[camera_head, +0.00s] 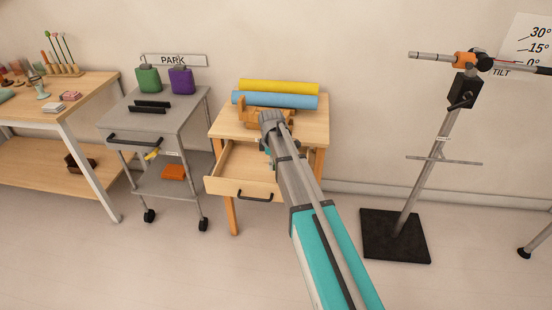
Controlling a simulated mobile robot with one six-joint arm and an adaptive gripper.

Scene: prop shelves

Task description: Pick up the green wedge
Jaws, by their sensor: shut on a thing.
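My arm reaches up from the bottom of the view to the small wooden table (318,128). My gripper (268,142) is at its far end, over the open drawer (240,187), and is mostly hidden behind my own wrist and forearm. A small green patch, the green wedge (267,150), shows beside the arm at the gripper; its shape is largely hidden. The gripper is shut on it. I cannot tell whether the wedge touches the drawer floor.
Left stands a grey cart (185,108) with green and purple containers. A post on a black base (395,238) stands right. The floor between is clear.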

